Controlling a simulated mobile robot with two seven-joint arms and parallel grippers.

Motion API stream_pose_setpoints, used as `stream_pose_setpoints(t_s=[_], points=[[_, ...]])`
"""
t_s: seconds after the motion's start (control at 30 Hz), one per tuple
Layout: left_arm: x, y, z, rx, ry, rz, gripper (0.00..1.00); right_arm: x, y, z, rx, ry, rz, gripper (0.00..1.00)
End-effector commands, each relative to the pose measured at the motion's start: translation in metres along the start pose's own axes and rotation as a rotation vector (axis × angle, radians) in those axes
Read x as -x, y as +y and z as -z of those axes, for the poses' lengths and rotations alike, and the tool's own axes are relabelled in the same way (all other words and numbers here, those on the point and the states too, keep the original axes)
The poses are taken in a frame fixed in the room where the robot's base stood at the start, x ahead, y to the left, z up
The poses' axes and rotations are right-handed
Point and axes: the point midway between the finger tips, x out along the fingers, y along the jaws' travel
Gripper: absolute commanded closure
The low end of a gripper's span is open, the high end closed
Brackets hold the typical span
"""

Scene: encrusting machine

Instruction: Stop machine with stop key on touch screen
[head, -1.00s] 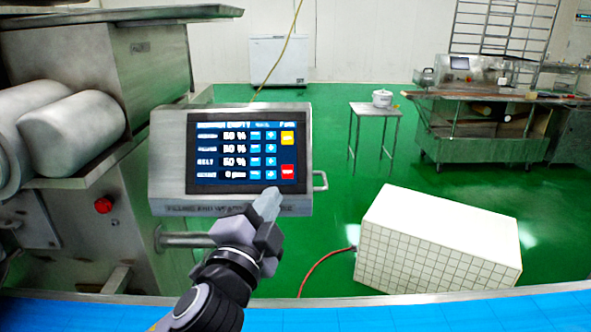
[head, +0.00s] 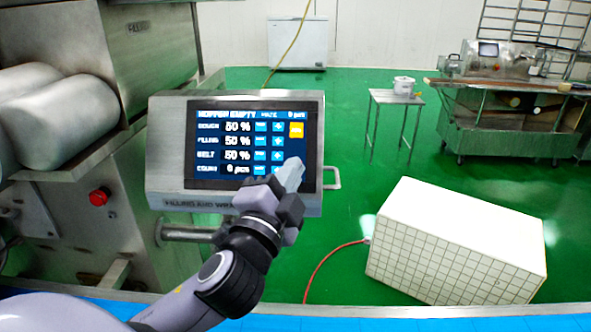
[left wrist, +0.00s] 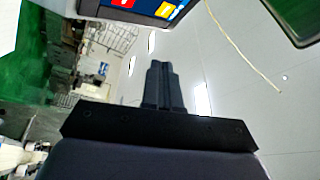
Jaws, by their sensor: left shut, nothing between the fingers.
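The touch screen (head: 225,150) sits in a grey metal housing (head: 166,150) and is lit, with percentage rows and blue keys. Its yellow key (head: 296,130) shows at the upper right. The red stop key is hidden behind my left gripper (head: 291,172) in the head view. In the left wrist view a red key (left wrist: 124,3) and the yellow key (left wrist: 165,10) show at the top edge. My left gripper is shut and empty, its fingertips over the screen's lower right corner. I cannot tell whether they touch it. My right gripper is not in view.
A red round button (head: 99,197) is on the machine body at left. A metal handle (head: 332,178) sticks out right of the housing. A white tiled box (head: 455,240) stands on the green floor at right. A blue belt (head: 420,324) runs along the front.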

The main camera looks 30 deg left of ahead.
Motion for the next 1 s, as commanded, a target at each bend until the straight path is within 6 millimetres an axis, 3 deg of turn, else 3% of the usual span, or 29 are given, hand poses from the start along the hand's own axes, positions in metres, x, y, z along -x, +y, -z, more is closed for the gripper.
stream_pose_setpoints(t_s=[0.5, 1.0], points=[[-0.046, 0.035, -0.035, 0.001, -0.002, 0.000, 1.00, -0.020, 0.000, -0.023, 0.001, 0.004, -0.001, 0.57], [-0.052, 0.038, -0.039, 0.002, -0.002, -0.001, 1.00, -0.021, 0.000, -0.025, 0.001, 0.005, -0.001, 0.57]])
